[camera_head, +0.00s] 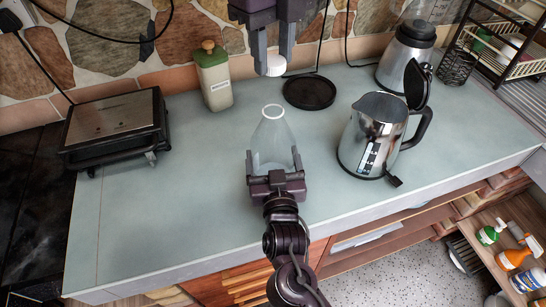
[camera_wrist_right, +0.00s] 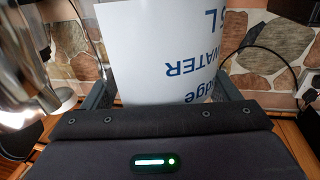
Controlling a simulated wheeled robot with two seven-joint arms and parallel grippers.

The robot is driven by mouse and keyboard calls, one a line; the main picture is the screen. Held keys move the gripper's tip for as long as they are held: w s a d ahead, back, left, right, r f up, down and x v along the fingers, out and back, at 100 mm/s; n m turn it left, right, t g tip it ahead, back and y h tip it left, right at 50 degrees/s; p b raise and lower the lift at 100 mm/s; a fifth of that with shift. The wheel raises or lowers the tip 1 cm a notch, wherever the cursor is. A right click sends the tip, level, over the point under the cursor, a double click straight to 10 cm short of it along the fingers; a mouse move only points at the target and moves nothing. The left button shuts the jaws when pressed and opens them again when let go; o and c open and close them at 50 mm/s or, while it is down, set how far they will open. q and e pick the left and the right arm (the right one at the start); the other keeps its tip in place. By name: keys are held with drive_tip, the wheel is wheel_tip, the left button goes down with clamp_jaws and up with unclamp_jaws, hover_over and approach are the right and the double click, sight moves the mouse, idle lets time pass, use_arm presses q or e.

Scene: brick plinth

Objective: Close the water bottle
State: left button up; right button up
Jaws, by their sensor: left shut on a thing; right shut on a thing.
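The water bottle (camera_head: 272,140) is clear with a narrow top and stands upright on the counter, its mouth uncovered in the head view. My right gripper (camera_head: 274,168) is shut around its body from the front. In the right wrist view the bottle's white label (camera_wrist_right: 170,50) with blue lettering fills the space between the fingers and appears upside down. My left gripper (camera_head: 273,60) points down from the top of the head view, shut on a white round cap (camera_head: 276,67). The cap is apart from the bottle and appears above its mouth in the picture.
A steel kettle (camera_head: 372,137) stands close to the right of the bottle. A black round base (camera_head: 309,92) lies behind. A green-lidded container (camera_head: 214,78) and a grill (camera_head: 115,125) stand to the left. A blender-like jug (camera_head: 405,52) is at the back right. The front left counter is clear.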

use_arm(q)
hover_over(274, 104)
drive_tip(key=shift+f, duration=2.45)
drive_tip(key=shift+f, duration=0.9)
drive_tip(key=shift+f, duration=0.6)
